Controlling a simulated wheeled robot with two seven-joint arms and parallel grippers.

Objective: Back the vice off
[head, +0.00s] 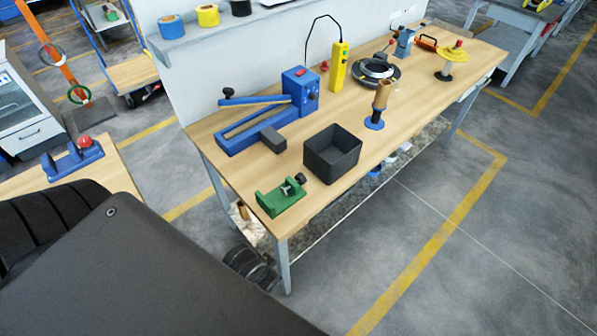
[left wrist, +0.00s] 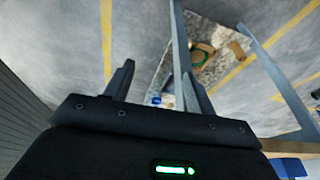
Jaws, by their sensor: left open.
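A small green vice-like fixture (head: 282,197) with a black knob sits at the near left corner of the wooden bench. Its jaw gap is too small to read. A grey-blue device (head: 404,42), which may also be a vice, stands at the bench's far end. My left gripper (left wrist: 157,82) shows in the left wrist view, fingers apart with nothing between them. It points down toward the floor and a low shelf, away from the fixtures. Neither gripper shows in the head view.
On the bench (head: 345,190), a black open bin (head: 332,153) stands just behind the green fixture. A blue machine with a lever (head: 300,90), a yellow handset (head: 339,66) and a brown roll on a blue stand (head: 381,97) are farther back. Floor right of the bench is clear.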

